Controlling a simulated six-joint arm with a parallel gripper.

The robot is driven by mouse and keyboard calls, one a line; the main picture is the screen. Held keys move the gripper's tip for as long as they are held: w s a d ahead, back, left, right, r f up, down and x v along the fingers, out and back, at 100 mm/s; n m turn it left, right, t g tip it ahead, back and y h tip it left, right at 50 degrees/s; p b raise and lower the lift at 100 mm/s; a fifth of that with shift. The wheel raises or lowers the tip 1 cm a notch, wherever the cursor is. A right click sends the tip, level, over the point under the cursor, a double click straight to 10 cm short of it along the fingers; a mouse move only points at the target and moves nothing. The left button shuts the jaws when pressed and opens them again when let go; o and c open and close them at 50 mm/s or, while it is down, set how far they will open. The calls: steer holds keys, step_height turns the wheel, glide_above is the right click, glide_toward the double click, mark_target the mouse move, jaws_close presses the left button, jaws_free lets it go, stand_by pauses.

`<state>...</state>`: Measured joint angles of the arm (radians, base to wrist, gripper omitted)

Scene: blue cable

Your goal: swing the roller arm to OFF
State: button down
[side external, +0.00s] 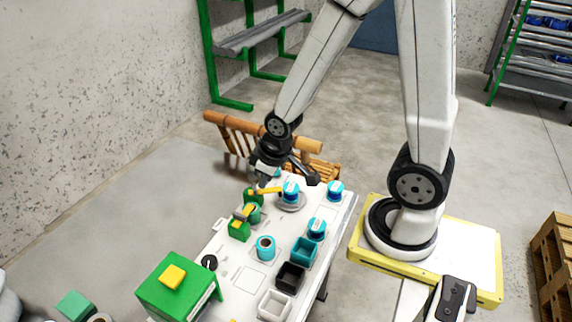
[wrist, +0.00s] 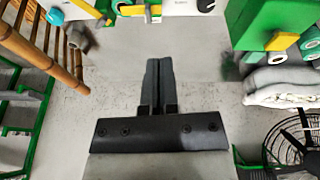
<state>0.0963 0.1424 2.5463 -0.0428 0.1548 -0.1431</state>
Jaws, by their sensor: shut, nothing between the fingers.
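Two small green blocks stand along the left side of the white table in the side external view. The farther block (side external: 252,197) carries a yellow arm (side external: 267,190) that points right, towards a blue-topped cylinder. The nearer block (side external: 239,230) has another yellow arm (side external: 246,212) beside a teal roller. I cannot tell which is the roller arm, and no OFF mark is readable. My gripper (side external: 262,181) is just above the farther block; contact is unclear. In the wrist view my gripper (wrist: 158,65) is shut and empty, with a yellow part (wrist: 154,10) beyond its fingertips.
A large green box (side external: 176,287) with a yellow top piece stands at the table's near left. A black knob (side external: 209,262), a teal cylinder (side external: 265,247) and open square bins (side external: 290,276) share the table. A wooden rack (side external: 225,130) stands behind it.

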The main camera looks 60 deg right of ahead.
steer(key=s+d+f+n+t+h, duration=0.1)
steer(key=d+f+n+t, duration=0.2)
steer(key=d+f, duration=0.9)
steer(key=shift+s+f+n+t+h, duration=0.3)
steer(key=shift+f+n+t, duration=0.1)
steer(key=shift+f+n, duration=0.7)
steer(key=shift+w+f, duration=0.1)
steer(key=shift+f, duration=0.05)
steer(key=x, duration=0.9)
steer(key=shift+w+a+f, duration=0.1)
steer(key=shift+w+f, duration=0.05)
steer(key=shift+f, duration=0.15)
steer(key=shift+w+d, duration=0.65)
steer(key=shift+d, duration=0.25)
steer(key=shift+w+d, duration=0.6)
steer(key=shift+d, duration=0.2)
